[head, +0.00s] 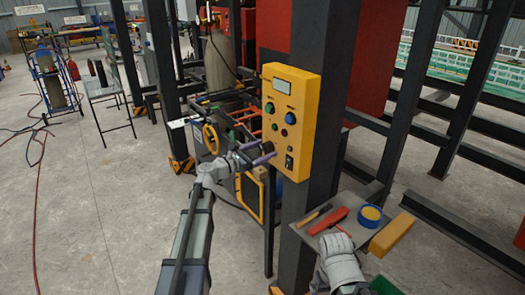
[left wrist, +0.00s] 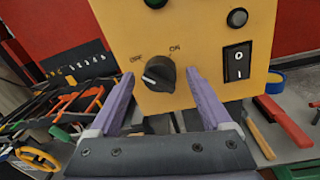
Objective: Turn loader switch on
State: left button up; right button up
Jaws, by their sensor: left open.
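The loader switch is a black rotary knob (left wrist: 158,74) with OFF and ON labels on a yellow control box (head: 291,120). In the left wrist view, its pale mark appears toward the lower left, on the OFF side. My left gripper (head: 267,153) is open in front of the box face. In the left wrist view, its purple fingers (left wrist: 160,78) stand on either side of the knob, with gaps visible on both sides. Contact cannot be told. The right gripper is not identifiable in these views.
A black rocker switch (left wrist: 237,62) marked 0 and I sits right of the knob. A dark post (head: 325,190) carries the box. Below is a shelf (head: 312,217) with a red-handled tool (head: 328,220) and blue-and-yellow roll (head: 371,215). Open floor lies left.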

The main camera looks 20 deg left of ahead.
pick_arm(q)
grip_shut()
dwell(0.6)
jog(key=shift+m, duration=0.3)
jog(key=shift+f+m+h+b, duration=0.1)
jog(key=shift+m+h+b, duration=0.3)
jog(key=shift+m, duration=4.1)
jog(key=shift+f+m+h+b, duration=0.1)
jog(key=shift+m+h+b, duration=0.25)
jog(key=shift+m, duration=4.15)
